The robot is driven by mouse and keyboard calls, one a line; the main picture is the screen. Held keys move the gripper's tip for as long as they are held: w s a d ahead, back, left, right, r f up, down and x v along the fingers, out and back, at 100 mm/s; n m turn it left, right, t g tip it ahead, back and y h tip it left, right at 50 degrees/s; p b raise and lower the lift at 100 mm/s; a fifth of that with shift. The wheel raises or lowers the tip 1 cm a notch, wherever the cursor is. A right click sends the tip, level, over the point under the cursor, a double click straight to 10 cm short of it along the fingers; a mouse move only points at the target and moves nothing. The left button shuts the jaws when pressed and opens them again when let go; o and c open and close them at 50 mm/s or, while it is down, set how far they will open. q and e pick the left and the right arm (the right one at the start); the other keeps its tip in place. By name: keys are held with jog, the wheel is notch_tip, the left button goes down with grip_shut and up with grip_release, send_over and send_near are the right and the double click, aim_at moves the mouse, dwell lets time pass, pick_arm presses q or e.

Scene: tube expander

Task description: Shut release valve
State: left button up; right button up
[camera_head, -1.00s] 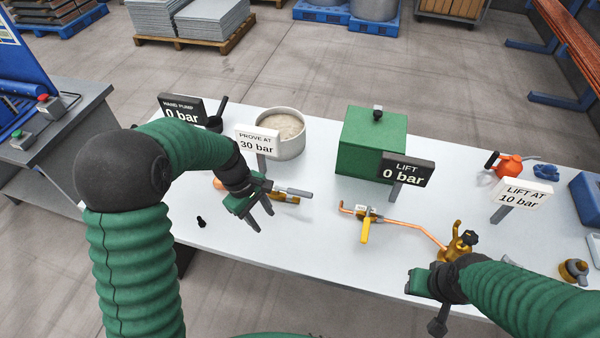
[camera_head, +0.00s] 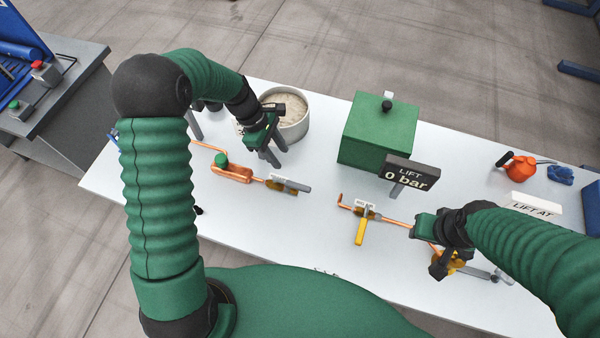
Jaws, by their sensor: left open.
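A valve with a yellow lever (camera_head: 361,232) sits on a copper pipe mid-table, the lever pointing toward me. A second brass valve (camera_head: 283,185) with a grey handle lies to its left, joined to a copper body with a green knob (camera_head: 221,160). No label shows which is the release valve. My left gripper (camera_head: 271,158) is open and empty, fingers down, above the table between the bowl and the grey-handled valve. My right gripper (camera_head: 430,228) is over the brass fitting (camera_head: 447,263) at the right end of the copper pipe, partly covering it. Its fingers are unclear.
A bowl (camera_head: 291,134) stands behind my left gripper. A green box (camera_head: 377,137) and the lift sign (camera_head: 409,175) reading 0 bar stand behind the yellow lever. The white table (camera_head: 320,245) is clear between the valves.

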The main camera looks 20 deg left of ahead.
pick_arm(q)
jog(key=p, duration=0.2)
send_near(299, 184)
jog(key=p+x, duration=0.1)
jog(key=x, duration=0.6)
jog(key=shift+f, duration=0.25)
jog(key=shift+d+f, duration=0.15)
jog(key=shift+f, duration=0.1)
jog(key=shift+s+d+f, duration=0.1)
jog(key=shift+s, duration=0.25)
jog(key=shift+w+f, duration=0.1)
jog(key=shift+w, duration=0.1)
jog(key=c, duration=0.6)
grip_shut()
pick_arm(e)
jog(key=v, duration=0.4)
jog(key=shift+a, duration=0.2)
pick_arm(q)
jog(key=shift+w+r, duration=0.2)
jog(key=shift+r, duration=0.05)
